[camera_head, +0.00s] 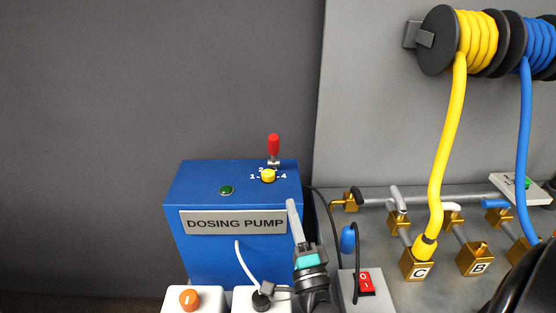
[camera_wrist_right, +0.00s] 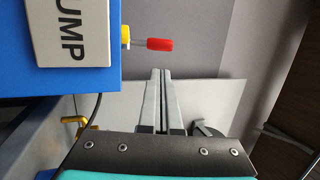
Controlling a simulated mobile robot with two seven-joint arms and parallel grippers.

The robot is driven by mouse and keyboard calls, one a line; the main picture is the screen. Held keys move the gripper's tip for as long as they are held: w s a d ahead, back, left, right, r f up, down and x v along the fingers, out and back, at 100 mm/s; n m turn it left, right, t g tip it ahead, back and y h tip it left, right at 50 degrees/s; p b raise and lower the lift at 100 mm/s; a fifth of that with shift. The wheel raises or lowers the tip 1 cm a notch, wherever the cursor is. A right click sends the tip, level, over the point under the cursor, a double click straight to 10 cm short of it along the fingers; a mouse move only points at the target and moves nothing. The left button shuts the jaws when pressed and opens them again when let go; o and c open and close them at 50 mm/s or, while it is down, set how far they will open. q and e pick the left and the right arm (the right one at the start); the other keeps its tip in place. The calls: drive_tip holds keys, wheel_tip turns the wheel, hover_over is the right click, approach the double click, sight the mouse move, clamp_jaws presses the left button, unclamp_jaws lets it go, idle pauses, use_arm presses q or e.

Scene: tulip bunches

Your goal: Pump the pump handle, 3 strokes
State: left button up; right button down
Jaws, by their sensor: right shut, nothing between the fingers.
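The blue dosing pump box (camera_head: 236,262) stands at the lower middle of the head view. A red-gripped handle (camera_head: 273,145) stands upright on a short metal shaft at its top rear; its red grip also shows in the right wrist view (camera_wrist_right: 158,44). A yellow knob (camera_head: 268,176) with numbers around it and a green round button (camera_head: 226,190) are on the top face. My right gripper (camera_head: 291,203) is shut and empty in front of the box's right side, apart from the handle. In the wrist view its fingertips (camera_wrist_right: 160,71) point toward the red grip. My left gripper is not in view.
White socket boxes (camera_head: 208,296) with a plug and cable stand before the pump. To the right are a red rocker switch (camera_head: 367,281), brass valve blocks (camera_head: 474,261), a yellow hose (camera_head: 447,140) and a blue hose (camera_head: 525,140). Space above the pump is clear.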

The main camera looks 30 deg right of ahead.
sight(276, 150)
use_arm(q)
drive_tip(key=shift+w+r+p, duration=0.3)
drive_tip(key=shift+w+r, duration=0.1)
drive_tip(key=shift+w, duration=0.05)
use_arm(e)
drive_tip(key=x, duration=1.3)
drive_tip(key=shift+w+d+r, duration=0.1)
drive_tip(key=shift+w, duration=0.25)
